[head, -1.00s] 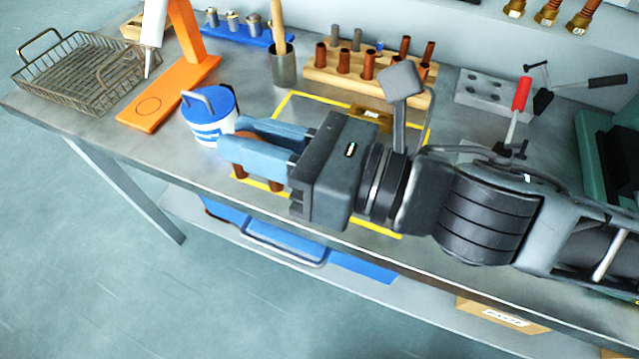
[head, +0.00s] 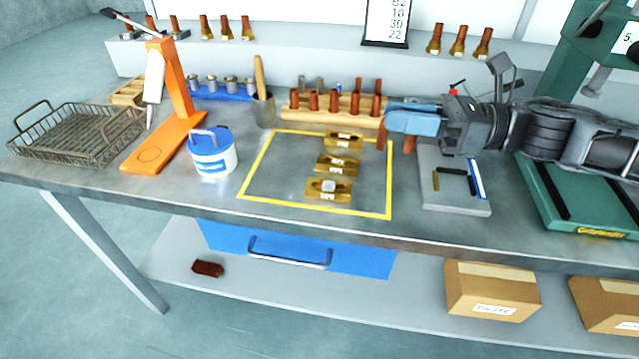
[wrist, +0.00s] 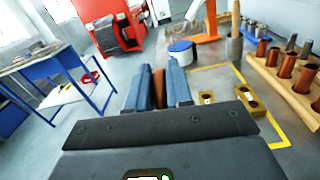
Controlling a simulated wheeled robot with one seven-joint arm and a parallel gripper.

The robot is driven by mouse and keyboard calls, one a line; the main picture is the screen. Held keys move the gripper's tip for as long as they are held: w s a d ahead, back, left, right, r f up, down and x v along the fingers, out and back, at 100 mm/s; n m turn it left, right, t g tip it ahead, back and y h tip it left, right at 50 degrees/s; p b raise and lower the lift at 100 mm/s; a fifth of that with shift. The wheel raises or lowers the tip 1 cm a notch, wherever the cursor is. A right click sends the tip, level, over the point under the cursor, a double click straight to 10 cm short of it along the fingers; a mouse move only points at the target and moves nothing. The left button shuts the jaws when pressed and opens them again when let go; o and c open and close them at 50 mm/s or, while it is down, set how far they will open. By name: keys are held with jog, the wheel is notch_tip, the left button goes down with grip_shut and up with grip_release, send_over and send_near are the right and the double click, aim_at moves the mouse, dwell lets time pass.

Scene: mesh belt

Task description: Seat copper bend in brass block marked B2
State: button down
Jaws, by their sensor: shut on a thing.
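The copper bend (head: 381,136) is in my gripper (head: 412,120), its two legs pointing down below the blue fingers. It also shows between the fingers in the wrist view (wrist: 158,88). My gripper is shut on it, above the bench to the right of the yellow-taped square. Three brass blocks stand in a row in that square: a back one (head: 343,139), a middle one (head: 337,165) and a front one (head: 328,190). The block markings are too small to read surely, so I cannot tell which is B2.
The wooden rack (head: 300,108) of copper pieces stands behind the square, close to my gripper. A grey plate (head: 455,200) lies below right, beside a green machine base (head: 580,210). A blue-lidded tub (head: 213,160) and orange stand (head: 165,150) are left. The square's left part is clear.

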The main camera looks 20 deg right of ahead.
jog(key=w+a+f, duration=0.1)
jog(key=a+f, duration=0.1)
jog(key=a, duration=0.1)
jog(key=w+a+f+p, duration=0.1)
jog(key=w+a+f, duration=0.3)
jog(key=a, duration=0.1)
jog(key=shift+w+a, duration=0.1)
jog(key=shift+a, duration=0.25)
jog(key=shift+a+f+p, duration=0.1)
jog(key=shift+f+p, duration=0.45)
jog(key=shift+f, duration=1.55)
jog(key=shift+f, duration=0.15)
jog(key=c, duration=1)
grip_release()
jog(key=b+v, duration=0.3)
jog(key=v, duration=0.7)
jog(key=shift+d, duration=0.3)
jog(key=shift+s+d, duration=0.55)
jog(key=shift+r, duration=0.2)
